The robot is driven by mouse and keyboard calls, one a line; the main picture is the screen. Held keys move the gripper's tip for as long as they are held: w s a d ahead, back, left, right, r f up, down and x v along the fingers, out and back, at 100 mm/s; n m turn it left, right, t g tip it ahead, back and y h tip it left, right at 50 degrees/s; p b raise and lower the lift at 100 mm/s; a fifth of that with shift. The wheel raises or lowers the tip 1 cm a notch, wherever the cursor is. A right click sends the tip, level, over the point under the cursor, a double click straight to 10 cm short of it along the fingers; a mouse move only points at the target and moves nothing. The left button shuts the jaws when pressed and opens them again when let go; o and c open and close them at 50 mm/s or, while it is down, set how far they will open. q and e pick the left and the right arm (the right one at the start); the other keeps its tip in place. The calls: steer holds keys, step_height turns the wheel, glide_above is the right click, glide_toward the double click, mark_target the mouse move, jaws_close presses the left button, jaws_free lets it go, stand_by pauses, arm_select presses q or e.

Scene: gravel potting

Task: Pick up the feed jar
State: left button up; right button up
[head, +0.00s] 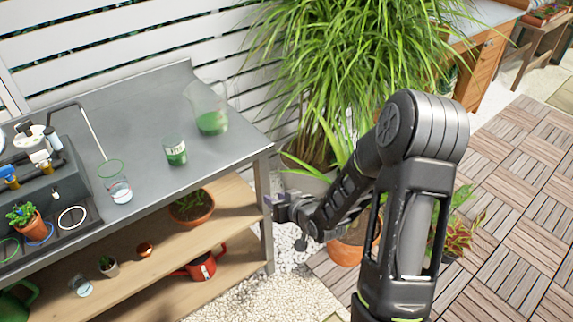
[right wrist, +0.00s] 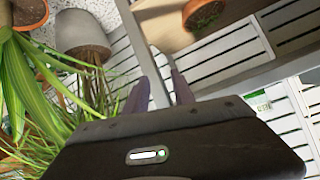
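The feed jar (head: 175,152) is a small clear jar with a white label and green contents. It stands upright on the grey metal tabletop, near the front right part. My right gripper (head: 275,206) is off the table's right end, below the tabletop and beside the table leg, apart from the jar. In the right wrist view its two purplish fingers (right wrist: 160,88) are spread, with the grey leg showing between them; I cannot tell whether they touch it. A small green-and-white patch at the right of that view may be the jar. My left gripper is not in view.
A glass pitcher (head: 208,115) with green liquid stands behind the jar. The wooden shelf (head: 165,235) below holds pots, and a red watering can (head: 200,267) is beneath. A large grassy plant (head: 335,70) crowds the right side.

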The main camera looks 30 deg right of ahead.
steer(key=s+a+f+g+y, duration=0.2)
steer(key=s+a+f+g, duration=0.3)
steer(key=s+a+f, duration=0.5)
steer(key=s+a+f+g+y, duration=0.1)
steer(key=s+a+f+g, duration=0.2)
steer(key=s+a, duration=0.4)
steer(key=s+a+f+n+g+y, duration=0.1)
steer(key=s+a+f+g, duration=0.2)
steer(key=s+a+f, duration=0.3)
steer(key=s+a, duration=0.1)
steer(key=a, duration=0.2)
steer(key=shift+a+f+y, duration=0.25)
steer(key=shift+a+y, duration=0.05)
steer(key=shift+a, duration=0.05)
